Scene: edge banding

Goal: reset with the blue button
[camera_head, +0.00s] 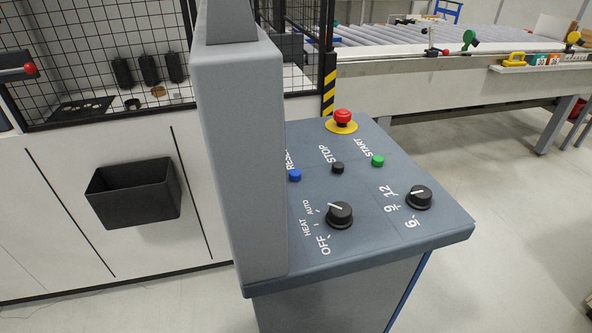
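The blue button (295,175) sits on the sloped top of the grey control panel (375,235), below the label RESET. The label is partly hidden by the tall grey upright (240,160) just left of the button. A black STOP button (338,168) and a green START button (377,161) are to its right. A red emergency stop (342,117) on a yellow ring is behind them. Nothing touches the blue button. Neither of my grippers shows in the head view.
In front on the panel are a black OFF/HEAT/AUTO knob (340,214) and a black numbered knob (419,197). A black bin (133,193) hangs on the white cabinet at left. A roller conveyor (400,33) runs behind. The floor at right is clear.

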